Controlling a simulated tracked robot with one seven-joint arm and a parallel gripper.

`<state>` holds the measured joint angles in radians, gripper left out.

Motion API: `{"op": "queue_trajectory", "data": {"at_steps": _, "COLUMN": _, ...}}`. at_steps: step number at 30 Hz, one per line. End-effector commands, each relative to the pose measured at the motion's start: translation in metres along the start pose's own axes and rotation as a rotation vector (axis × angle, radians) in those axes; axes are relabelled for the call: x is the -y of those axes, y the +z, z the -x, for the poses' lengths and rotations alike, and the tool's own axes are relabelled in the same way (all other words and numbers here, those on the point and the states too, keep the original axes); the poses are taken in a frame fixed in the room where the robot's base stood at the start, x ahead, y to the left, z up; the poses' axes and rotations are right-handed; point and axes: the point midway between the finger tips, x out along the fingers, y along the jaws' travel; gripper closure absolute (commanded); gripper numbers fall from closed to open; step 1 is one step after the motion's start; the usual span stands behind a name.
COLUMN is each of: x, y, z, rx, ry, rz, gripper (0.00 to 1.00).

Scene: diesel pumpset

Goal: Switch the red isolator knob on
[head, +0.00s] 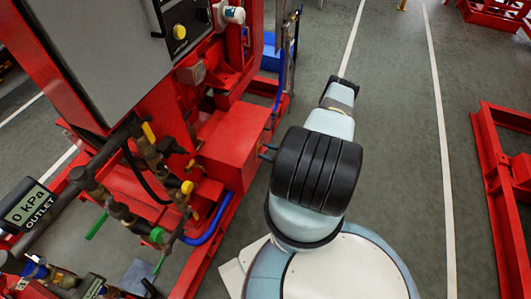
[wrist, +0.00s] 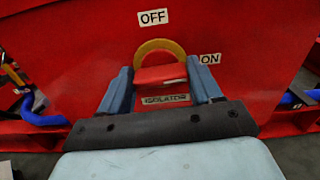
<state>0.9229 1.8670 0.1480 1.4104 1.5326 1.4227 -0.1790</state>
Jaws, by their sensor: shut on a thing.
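The red isolator knob (wrist: 161,75) shows in the wrist view on a red panel, in front of a yellow ring (wrist: 158,46). My gripper (wrist: 160,72) is shut on it, with one blue finger at its left side and one at its right. An OFF label (wrist: 153,17) is above the knob, an ON label (wrist: 210,59) to its right, and an ISOLATOR label (wrist: 166,99) below. I cannot tell clearly which label the knob points to. In the head view my gripper (head: 267,152) meets the right side of a red box (head: 226,143); the knob cannot be made out there.
The red pumpset frame (head: 205,252) fills the left, with pipes, yellow-handled valves and a pressure display (head: 31,207) reading 0 kPa. A blue hose (head: 209,228) runs below the box. Another red frame (head: 500,190) stands at the right. Grey floor (head: 395,130) lies clear between.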

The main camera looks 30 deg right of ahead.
Motion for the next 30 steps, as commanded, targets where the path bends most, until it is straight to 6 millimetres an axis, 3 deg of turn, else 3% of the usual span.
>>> {"op": "queue_trajectory", "data": {"at_steps": 13, "x": -0.0012, "y": 0.0000, "z": -0.0005, "rx": 0.001, "ry": 0.002, "rz": -0.065, "gripper": 0.67}}
{"op": "queue_trajectory", "data": {"at_steps": 14, "x": -0.0012, "y": 0.0000, "z": -0.0005, "rx": 0.001, "ry": 0.002, "rz": -0.064, "gripper": 0.33}}
{"op": "queue_trajectory", "data": {"at_steps": 15, "x": -0.0012, "y": 0.0000, "z": -0.0005, "rx": 0.001, "ry": 0.002, "rz": -0.064, "gripper": 0.30}}
{"op": "queue_trajectory", "data": {"at_steps": 21, "x": -0.0007, "y": 0.0000, "z": -0.0004, "rx": 0.000, "ry": 0.001, "rz": -0.063, "gripper": 0.11}}
{"op": "queue_trajectory", "data": {"at_steps": 30, "x": -0.0001, "y": -0.0001, "z": 0.0025, "rx": 0.000, "ry": 0.000, "rz": -0.062, "gripper": 0.11}}
